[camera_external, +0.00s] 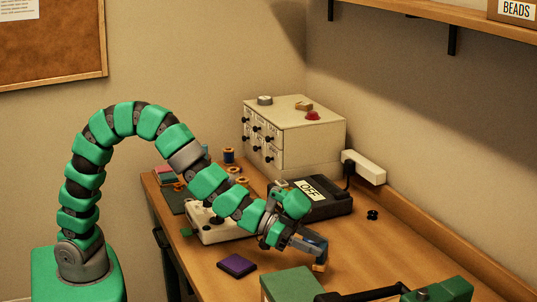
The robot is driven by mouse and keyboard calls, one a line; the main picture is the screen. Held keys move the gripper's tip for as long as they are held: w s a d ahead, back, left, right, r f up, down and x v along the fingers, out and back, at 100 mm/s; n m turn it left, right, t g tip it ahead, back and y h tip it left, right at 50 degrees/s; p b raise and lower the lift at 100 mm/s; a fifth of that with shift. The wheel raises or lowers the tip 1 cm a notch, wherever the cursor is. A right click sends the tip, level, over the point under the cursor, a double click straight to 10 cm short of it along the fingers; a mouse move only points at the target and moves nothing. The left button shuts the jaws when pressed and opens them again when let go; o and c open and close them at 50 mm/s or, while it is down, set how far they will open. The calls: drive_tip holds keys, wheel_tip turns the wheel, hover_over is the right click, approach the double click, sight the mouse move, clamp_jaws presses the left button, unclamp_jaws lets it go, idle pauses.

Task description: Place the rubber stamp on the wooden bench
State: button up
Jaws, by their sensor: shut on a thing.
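My gripper (316,259) is at the end of the green arm, over the right-centre of the wooden bench (375,252). It is shut on a small wood-coloured piece (320,267), which appears to be the rubber stamp. Much of the piece is hidden by the fingers. It is low over the bench top; I cannot tell whether it touches the wood.
A purple flat block (236,265) lies left of my gripper, and a green box (291,284) stands in front. Behind are a black device marked OFF (322,203) and a white drawer cabinet (315,150). Bare wood lies right of my gripper.

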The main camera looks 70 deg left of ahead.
sight(329, 260)
drive_tip(key=shift+w+r+x, duration=0.15)
drive_tip(key=shift+r+x, duration=0.05)
drive_tip(key=shift+x, duration=0.9)
drive_tip(key=shift+w+r+x, duration=0.2)
drive_tip(key=shift+x, duration=0.95)
wheel_tip(329, 260, down, 3)
drive_tip(key=shift+a+f+b, duration=0.2)
drive_tip(key=shift+b, duration=0.5)
drive_tip(key=o, duration=1)
drive_tip(key=shift+f, duration=0.1)
drive_tip(key=p+v, duration=0.1)
drive_tip(key=v, duration=1.1)
